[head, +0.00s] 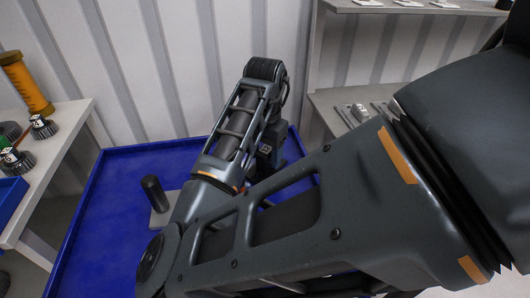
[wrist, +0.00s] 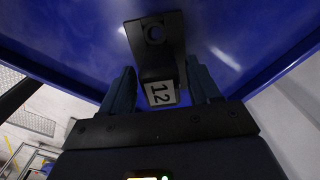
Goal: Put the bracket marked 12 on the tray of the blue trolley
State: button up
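The bracket marked 12 (wrist: 156,45) is a dark angled piece with a round hole in its flat plate. A white label reading 12 (wrist: 160,93) is on its near end. In the wrist view it is over the blue tray (wrist: 245,35) and appears to rest on it. My gripper (wrist: 162,88) has one finger on each side of the labelled end, with narrow gaps showing, so it looks open around the bracket.
A grey plate with a black upright cylinder (head: 154,194) is on the tray, left of my arm. A bench (head: 70,125) on the left holds an orange cylinder (head: 25,84) and dark knobbed parts. Shelves (head: 335,108) with metal parts stand at right. The tray's left side is clear.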

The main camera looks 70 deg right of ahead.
aim_at(265, 150)
jog(key=shift+o, duration=0.4)
jog(key=shift+r, duration=0.15)
notch_tip(265, 150, up, 12)
jog(key=p, duration=0.1)
jog(key=shift+p, duration=0.35)
